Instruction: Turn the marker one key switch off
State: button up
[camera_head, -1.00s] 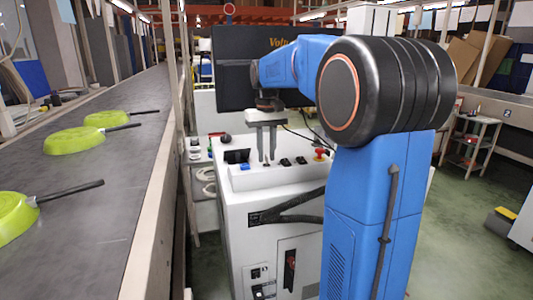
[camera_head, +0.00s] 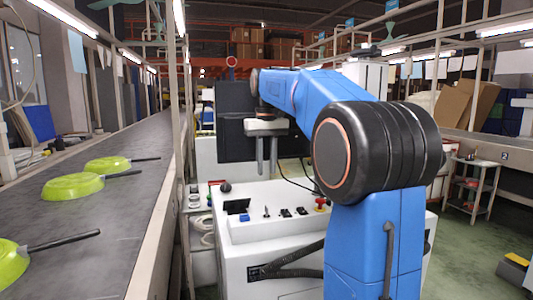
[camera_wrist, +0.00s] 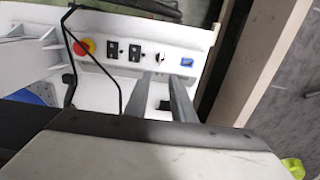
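The key switch (camera_head: 266,211) is a small silver part on the white control panel (camera_head: 270,232), between a blue button (camera_head: 244,217) and a black switch (camera_head: 286,212). In the wrist view the key switch (camera_wrist: 160,57) shows just beyond the fingertips. Its turned position and any label are too small to read. My gripper (camera_head: 267,172) points down above the panel, clear of the key switch. Its two fingers are apart with nothing between them. In the wrist view my gripper (camera_wrist: 158,77) has a narrow open gap.
A red emergency stop (camera_head: 321,202) and a second black switch (camera_head: 302,210) are on the right of the panel. A black cable (camera_wrist: 117,85) loops near the gripper. A dark screen (camera_head: 236,115) stands behind. The conveyor (camera_head: 110,220) with green pans (camera_head: 73,187) runs at left.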

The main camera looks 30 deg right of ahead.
jog(key=shift+r, duration=2.15)
jog(key=shift+a, duration=0.1)
jog(key=s+a+f+n+t, duration=0.1)
jog(key=s+a+f, duration=0.4)
jog(key=s, duration=0.2)
jog(key=s+a+f+n+t, duration=0.1)
jog(key=s+a+f, duration=0.45)
jog(key=s, duration=0.25)
jog(key=s+a+f+t, duration=0.1)
jog(key=s+a+f, duration=0.1)
jog(key=s+f, duration=0.5)
jog(key=s+a+f+n+t, duration=0.1)
jog(key=s+a+f, duration=0.2)
jog(key=s+f, duration=0.5)
jog(key=shift+f+t, duration=0.4)
jog(key=shift+f, duration=2)
jog(key=shift+s, duration=0.1)
